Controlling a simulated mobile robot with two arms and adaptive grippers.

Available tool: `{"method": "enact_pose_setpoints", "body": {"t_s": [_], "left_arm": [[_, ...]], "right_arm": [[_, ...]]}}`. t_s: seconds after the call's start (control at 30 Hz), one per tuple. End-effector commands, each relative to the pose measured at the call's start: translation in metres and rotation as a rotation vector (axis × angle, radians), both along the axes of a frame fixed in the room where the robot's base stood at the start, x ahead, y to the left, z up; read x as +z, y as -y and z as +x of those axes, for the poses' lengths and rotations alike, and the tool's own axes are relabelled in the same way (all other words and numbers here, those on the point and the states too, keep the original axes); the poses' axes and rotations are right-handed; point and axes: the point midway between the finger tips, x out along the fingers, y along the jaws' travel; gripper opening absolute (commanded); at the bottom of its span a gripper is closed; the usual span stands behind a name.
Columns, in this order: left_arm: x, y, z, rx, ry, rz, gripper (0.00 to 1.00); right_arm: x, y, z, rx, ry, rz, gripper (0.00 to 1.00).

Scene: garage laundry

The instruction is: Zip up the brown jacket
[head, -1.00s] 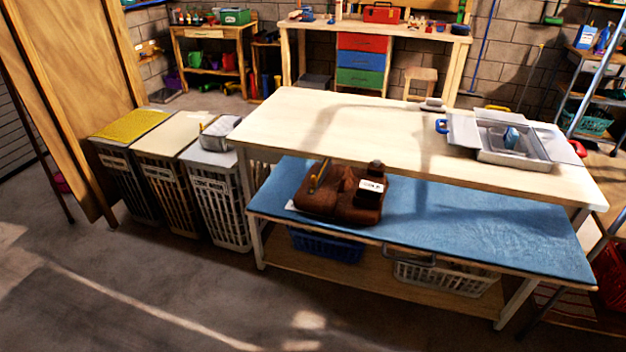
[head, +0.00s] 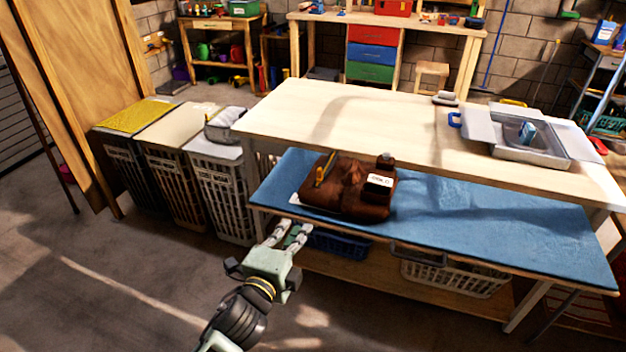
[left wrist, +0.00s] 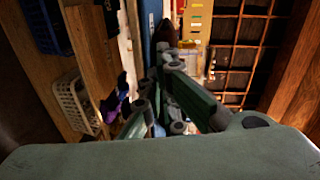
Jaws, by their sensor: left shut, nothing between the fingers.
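The brown jacket (head: 345,190) lies folded in a bundle on the blue lower shelf (head: 480,220) of the table, near its left end. A yellow piece (head: 323,170) stands at its left side and a white label (head: 380,180) is on its right part. The zipper is too small to make out. My left gripper (head: 289,232) is shut and empty, in front of and below the jacket, apart from it. In the left wrist view its fingers (left wrist: 172,108) point toward the blue shelf edge and a dark brown shape, probably the jacket. My right gripper is not in view.
The wooden tabletop (head: 350,115) overhangs the shelf from behind. A blue basket (head: 340,245) and a white basket (head: 455,277) sit underneath. Slatted hampers (head: 222,195) stand to the left. A grey tray (head: 530,150) is on the tabletop. The floor in front is clear.

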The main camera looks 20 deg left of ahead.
Motion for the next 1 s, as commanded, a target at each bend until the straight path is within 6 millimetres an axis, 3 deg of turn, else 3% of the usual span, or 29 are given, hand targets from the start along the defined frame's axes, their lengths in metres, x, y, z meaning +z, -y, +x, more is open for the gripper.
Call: {"method": "enact_pose_setpoints", "body": {"t_s": [0.03, 0.1, 0.2, 0.37, 0.8, 1.0], "left_arm": [[0.021, 0.001, -0.001, -0.004, 0.041, 0.028, 0.0], [0.04, 0.002, -0.003, -0.006, 0.077, 0.057, 0.0], [0.052, 0.003, -0.002, -0.006, 0.101, 0.077, 0.0], [0.054, 0.003, 0.014, -0.006, 0.104, 0.078, 0.0], [0.054, 0.006, 0.101, -0.006, 0.102, 0.074, 0.0], [0.053, 0.007, 0.126, -0.007, 0.101, 0.073, 0.0]], "right_arm": [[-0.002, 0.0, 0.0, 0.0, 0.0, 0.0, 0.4], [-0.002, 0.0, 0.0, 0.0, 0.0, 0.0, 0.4], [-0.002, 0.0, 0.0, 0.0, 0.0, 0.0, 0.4], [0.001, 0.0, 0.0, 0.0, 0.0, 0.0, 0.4], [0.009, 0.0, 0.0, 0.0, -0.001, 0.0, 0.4], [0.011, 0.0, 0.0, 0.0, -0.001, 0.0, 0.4]]}}
